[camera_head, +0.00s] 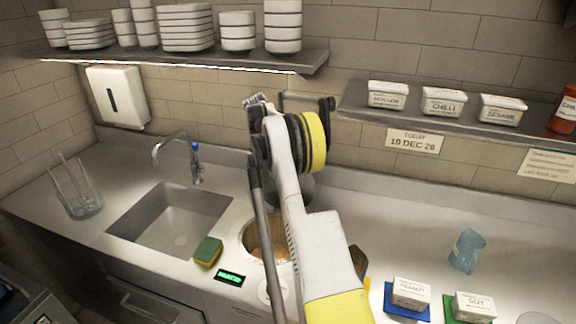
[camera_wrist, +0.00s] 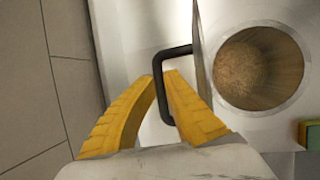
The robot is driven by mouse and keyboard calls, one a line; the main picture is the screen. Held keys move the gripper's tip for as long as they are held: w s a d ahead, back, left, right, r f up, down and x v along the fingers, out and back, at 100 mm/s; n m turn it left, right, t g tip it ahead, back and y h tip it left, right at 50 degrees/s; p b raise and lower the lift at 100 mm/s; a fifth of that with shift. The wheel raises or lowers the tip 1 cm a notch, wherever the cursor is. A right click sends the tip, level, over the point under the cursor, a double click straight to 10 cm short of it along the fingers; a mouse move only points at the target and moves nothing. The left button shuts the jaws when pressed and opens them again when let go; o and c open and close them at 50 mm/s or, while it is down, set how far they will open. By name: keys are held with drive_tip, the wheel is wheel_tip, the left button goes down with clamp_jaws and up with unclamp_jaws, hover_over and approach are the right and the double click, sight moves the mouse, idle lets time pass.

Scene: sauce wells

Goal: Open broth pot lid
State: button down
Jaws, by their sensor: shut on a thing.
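In the wrist view, my gripper (camera_wrist: 161,85) has its yellow fingers shut on the black lid handle (camera_wrist: 172,52). The broth pot lid (camera_wrist: 203,60) shows nearly edge-on, tilted up beside the pot's opening. The broth pot (camera_wrist: 262,68) is uncovered, with brownish contents in view. In the head view, the broth pot (camera_head: 252,238) is a round well in the counter, partly behind my arm. A grey piece of the lid (camera_head: 303,187) shows behind my arm. My fingers are hidden there.
A sink (camera_head: 175,215) and a green-and-yellow sponge (camera_head: 208,251) lie left of the pot. A wall shelf (camera_head: 440,112) with tubs hangs above, close to my arm. Peanut (camera_head: 410,292) and soy (camera_head: 474,307) tubs and a crumpled blue item (camera_head: 467,250) stand at right.

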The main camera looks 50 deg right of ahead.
drive_tip(key=shift+d+f, duration=0.4)
drive_tip(key=shift+f, duration=0.05)
drive_tip(key=c, duration=1.5)
unclamp_jaws()
drive_tip(key=shift+f, duration=0.1)
drive_tip(key=shift+o, duration=0.2)
drive_tip(key=shift+w+d+v, duration=0.1)
drive_tip(key=shift+d+v, duration=0.05)
drive_tip(key=shift+v, duration=0.95)
drive_tip(key=shift+w+d+v, duration=0.1)
drive_tip(key=shift+d+v, duration=0.1)
drive_tip(key=shift+v, duration=0.9)
drive_tip(key=shift+w+d+v, duration=0.1)
drive_tip(key=shift+d+v, duration=0.05)
drive_tip(key=shift+v, duration=0.95)
